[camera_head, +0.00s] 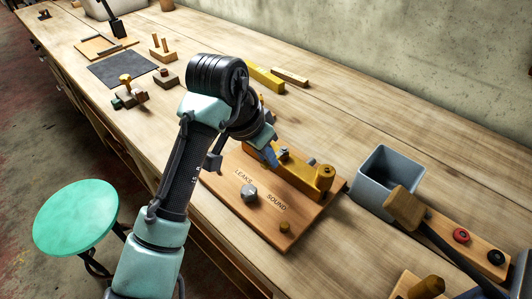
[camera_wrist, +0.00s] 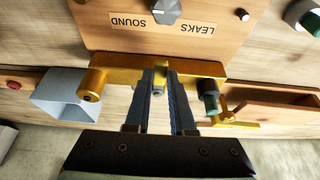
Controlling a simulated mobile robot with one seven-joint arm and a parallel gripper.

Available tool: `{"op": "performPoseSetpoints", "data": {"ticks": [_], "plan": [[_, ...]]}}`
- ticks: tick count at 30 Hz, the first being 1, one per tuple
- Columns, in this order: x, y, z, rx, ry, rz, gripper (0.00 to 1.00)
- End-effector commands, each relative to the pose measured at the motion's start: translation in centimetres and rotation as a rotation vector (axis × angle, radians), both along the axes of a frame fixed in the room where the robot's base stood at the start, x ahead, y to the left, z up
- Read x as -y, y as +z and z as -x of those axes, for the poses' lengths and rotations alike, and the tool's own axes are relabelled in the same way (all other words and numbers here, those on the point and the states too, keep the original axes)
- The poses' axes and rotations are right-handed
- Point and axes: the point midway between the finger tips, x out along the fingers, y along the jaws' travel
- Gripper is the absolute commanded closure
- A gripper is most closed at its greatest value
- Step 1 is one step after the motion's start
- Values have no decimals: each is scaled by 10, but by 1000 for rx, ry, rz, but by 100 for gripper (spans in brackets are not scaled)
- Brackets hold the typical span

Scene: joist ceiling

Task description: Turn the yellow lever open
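A brass-yellow valve body (camera_head: 318,178) lies along the back of a wooden board; in the wrist view the body (camera_wrist: 125,76) runs crosswise. A small yellow T-shaped handle (camera_wrist: 236,117) shows near a dark green cylinder (camera_wrist: 208,98) at its right end; it looks like the lever, but I cannot be sure. My arm hides that end in the head view. My gripper (camera_head: 271,156) is over the body's middle; in the wrist view the gripper's (camera_wrist: 160,75) two fingers are apart, with a small grey-tipped stub (camera_wrist: 158,92) between or behind them. Contact is unclear.
The board (camera_head: 285,231) carries LEAKS and SOUND labels and a grey knob (camera_head: 249,193). A grey bin (camera_head: 390,175) and a wooden mallet (camera_head: 406,208) are to the right. A yellow block (camera_head: 265,78) lies behind my arm. A green stool (camera_head: 76,217) stands in front of the bench.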

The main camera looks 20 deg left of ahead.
Motion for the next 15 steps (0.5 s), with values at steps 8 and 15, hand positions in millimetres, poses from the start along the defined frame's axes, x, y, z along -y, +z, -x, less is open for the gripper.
{"op": "performPoseSetpoints", "data": {"ticks": [8,15], "plan": [[0,0,0,0,0,0,100],[2,1,1,-1,22,0,100]]}}
